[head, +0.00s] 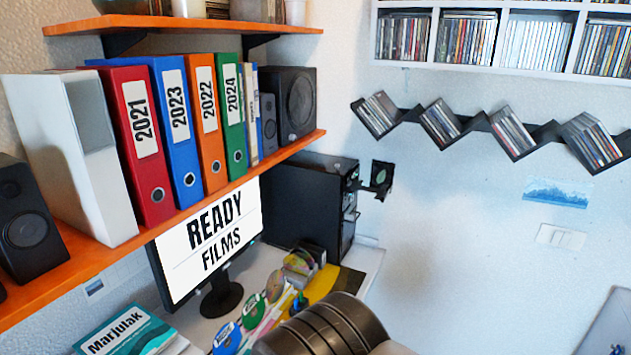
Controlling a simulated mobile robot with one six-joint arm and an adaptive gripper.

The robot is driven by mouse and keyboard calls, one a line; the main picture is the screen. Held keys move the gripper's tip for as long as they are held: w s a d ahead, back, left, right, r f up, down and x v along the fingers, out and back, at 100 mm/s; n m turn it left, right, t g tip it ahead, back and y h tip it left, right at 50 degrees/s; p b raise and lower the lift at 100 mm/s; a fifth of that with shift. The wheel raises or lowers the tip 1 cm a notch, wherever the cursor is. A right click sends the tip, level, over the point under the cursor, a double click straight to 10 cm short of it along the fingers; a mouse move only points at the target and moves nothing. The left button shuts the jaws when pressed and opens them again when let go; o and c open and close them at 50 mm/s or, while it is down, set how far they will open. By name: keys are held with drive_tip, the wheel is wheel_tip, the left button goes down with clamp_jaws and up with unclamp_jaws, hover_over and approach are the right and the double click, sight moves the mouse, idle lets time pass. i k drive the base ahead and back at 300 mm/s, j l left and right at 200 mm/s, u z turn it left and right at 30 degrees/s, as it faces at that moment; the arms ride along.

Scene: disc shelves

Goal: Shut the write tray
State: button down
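A black computer tower (303,205) stands on the desk behind the monitor, with its drive front facing right. A small black tray-like part (374,191) sticks out to the right near the top of that front. A round greenish disc (381,175) shows on it. This looks like the write tray standing open, but it is small and its label cannot be read. My gripper does not show in this view, so its state is hidden.
An orange shelf (85,255) with binders and speakers overhangs the left side. A monitor (210,243), discs (228,338) and a large dark ribbed round thing (325,330) crowd the desk. Zigzag disc racks (475,124) hang at right. Space right of the tower looks clear.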

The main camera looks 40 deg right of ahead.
sight(381, 193)
drive_tip(key=k+l+z, duration=0.15)
drive_tip(key=l+z, duration=0.25)
drive_tip(key=k+l+z, duration=0.1)
drive_tip(key=l+z, duration=0.7)
drive_tip(key=i+l+z, duration=0.15)
drive_tip(key=i, duration=0.3)
drive_tip(key=i+l+z, duration=0.2)
drive_tip(key=i, duration=0.25)
drive_tip(key=k+j, duration=0.05)
drive_tip(key=j, duration=0.05)
